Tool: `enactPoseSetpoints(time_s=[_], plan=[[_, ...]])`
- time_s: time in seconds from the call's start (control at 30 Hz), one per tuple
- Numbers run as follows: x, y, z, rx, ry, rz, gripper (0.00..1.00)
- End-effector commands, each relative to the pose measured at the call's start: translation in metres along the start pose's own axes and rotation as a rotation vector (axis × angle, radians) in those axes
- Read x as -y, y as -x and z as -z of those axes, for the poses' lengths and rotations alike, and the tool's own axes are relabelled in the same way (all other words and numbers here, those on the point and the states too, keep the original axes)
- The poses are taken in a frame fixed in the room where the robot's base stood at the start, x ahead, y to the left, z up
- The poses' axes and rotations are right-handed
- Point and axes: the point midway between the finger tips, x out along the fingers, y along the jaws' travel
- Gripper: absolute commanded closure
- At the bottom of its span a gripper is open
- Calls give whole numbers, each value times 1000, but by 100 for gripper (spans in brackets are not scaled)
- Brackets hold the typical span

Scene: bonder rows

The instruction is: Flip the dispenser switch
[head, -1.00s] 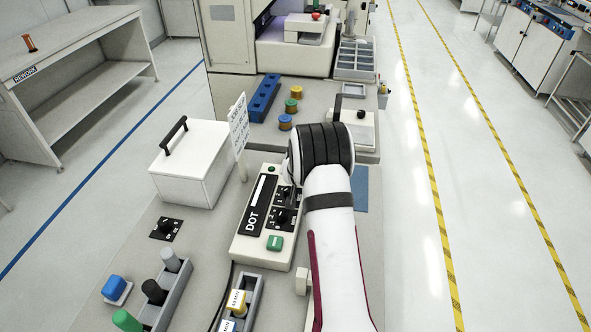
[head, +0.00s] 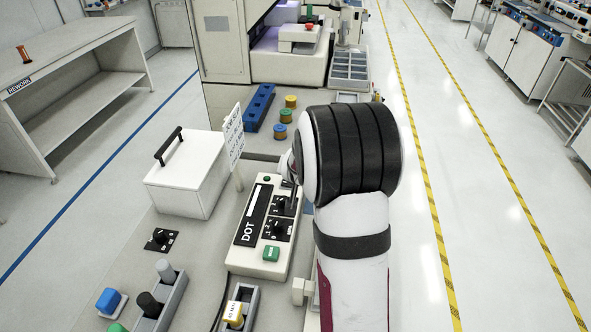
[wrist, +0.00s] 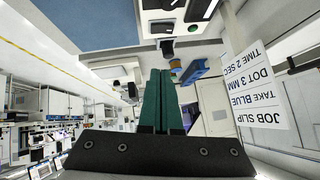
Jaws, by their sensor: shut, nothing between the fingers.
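The dispenser (head: 262,258) is a cream box marked DOT on the bench in the head view. Its face has a pale strip, a black panel with dials (head: 277,228) and a green button (head: 271,253). A dark narrow shape stands at the panel's upper end; I cannot tell whether it is the switch or my fingertips. My arm covers the box's upper right side and hides most of my gripper. In the wrist view my gripper (wrist: 162,73) shows two dark green fingers pressed together, with nothing between them. I cannot see whether they touch the switch.
A job slip (head: 234,137) stands behind the dispenser, and also shows upside down in the wrist view (wrist: 255,95). A white lidded box (head: 185,185) is to the left. A blue rack (head: 259,108) and several spools are behind. Bottles and a tray are in front.

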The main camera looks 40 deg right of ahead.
Motion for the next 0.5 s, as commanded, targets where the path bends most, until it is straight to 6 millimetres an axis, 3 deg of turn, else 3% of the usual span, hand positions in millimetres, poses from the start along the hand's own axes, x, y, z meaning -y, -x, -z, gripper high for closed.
enactPoseSetpoints(time_s=[0.5], plan=[[14,2,-3,0,0,1,100]])
